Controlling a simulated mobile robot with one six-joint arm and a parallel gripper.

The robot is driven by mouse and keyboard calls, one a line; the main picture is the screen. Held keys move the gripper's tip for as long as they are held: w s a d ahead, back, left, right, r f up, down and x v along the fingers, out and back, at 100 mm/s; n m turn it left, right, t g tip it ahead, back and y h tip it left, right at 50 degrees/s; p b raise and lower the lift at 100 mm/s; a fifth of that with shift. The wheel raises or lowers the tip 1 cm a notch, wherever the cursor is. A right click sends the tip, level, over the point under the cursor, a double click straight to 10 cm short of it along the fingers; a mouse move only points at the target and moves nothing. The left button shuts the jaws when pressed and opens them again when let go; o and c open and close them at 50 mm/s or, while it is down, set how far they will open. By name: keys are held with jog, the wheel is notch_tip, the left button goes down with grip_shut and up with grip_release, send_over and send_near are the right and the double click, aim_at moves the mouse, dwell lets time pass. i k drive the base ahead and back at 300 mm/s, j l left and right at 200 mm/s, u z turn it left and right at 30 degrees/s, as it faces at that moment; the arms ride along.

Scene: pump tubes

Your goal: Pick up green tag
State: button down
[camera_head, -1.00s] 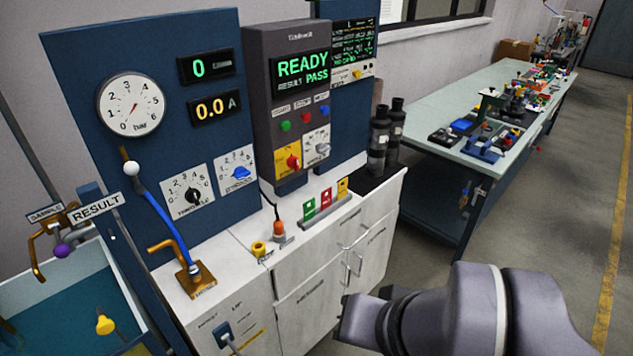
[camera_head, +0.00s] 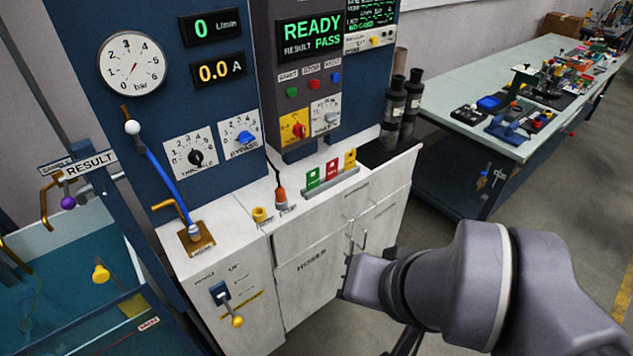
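The green tag (camera_head: 313,179) stands upright in a narrow grey rack (camera_head: 338,187) on the white cabinet top. It is the leftmost tag in the row, with a red tag (camera_head: 331,172) and a yellow tag (camera_head: 350,159) to its right. My grey arm reaches in from the lower right, in front of the cabinet and well apart from the tags.
An orange-tipped plug (camera_head: 281,199) and a yellow fitting (camera_head: 260,215) are left of the rack. Dark cylinders (camera_head: 403,110) stand to its right. The panel with READY PASS screen (camera_head: 311,34) rises behind.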

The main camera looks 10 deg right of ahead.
aim_at(313, 182)
jog(key=i+j+u, duration=0.15)
jog(key=i, duration=0.3)
jog(key=i+j+u, duration=0.2)
jog(key=i, duration=0.25)
jog(key=l, duration=0.1)
